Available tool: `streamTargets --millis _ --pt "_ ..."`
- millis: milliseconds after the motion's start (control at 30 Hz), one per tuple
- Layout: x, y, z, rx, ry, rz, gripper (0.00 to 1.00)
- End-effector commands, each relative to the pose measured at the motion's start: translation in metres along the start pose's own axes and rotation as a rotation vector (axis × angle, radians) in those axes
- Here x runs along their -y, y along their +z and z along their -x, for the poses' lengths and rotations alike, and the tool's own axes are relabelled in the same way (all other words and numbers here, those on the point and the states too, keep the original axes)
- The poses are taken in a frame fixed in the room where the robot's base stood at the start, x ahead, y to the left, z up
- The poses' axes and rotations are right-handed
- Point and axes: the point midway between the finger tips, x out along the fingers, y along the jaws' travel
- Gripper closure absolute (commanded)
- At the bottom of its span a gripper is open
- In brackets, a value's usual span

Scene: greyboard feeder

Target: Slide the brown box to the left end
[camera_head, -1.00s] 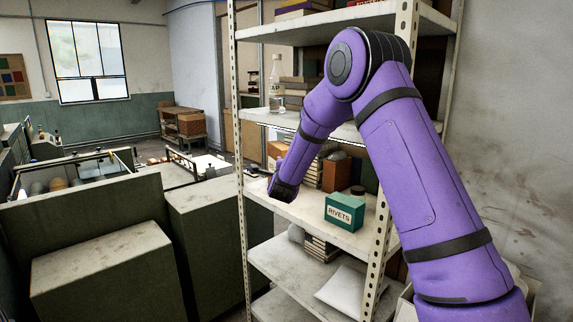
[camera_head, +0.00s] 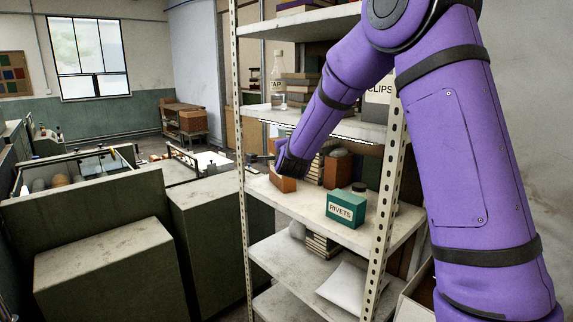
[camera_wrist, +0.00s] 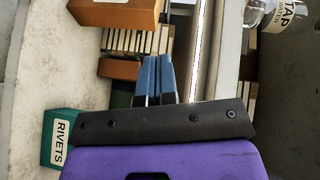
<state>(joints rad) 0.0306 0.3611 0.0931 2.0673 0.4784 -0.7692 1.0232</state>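An orange-brown box (camera_head: 285,184) stands on the middle shelf (camera_head: 318,222) near its left end, partly hidden by my wrist. In the wrist view this box (camera_wrist: 128,14) is cut by the top edge and shows part of a white label. My gripper (camera_wrist: 159,60) has its two blue fingers together, with nothing seen between them. The fingertips are apart from the box in the wrist view, below and right of it. In the head view my gripper (camera_head: 262,157) points left, mostly hidden by the wrist.
A green RIVETS box (camera_head: 345,209) stands at the shelf's front right, with a dark-lidded jar (camera_head: 359,188) behind. Another brown block (camera_head: 338,168) and a row of books (camera_head: 316,170) stand behind. The upper shelf (camera_head: 345,129) and its TAP bottle (camera_wrist: 285,14) are close above.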

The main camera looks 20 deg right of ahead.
Motion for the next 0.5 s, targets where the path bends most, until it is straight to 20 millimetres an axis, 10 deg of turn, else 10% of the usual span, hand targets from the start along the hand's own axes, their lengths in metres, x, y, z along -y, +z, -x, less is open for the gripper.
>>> streamTargets --millis 500 --pt "0.053 -0.018 0.188 0.42 0.211 0.616 1.0"
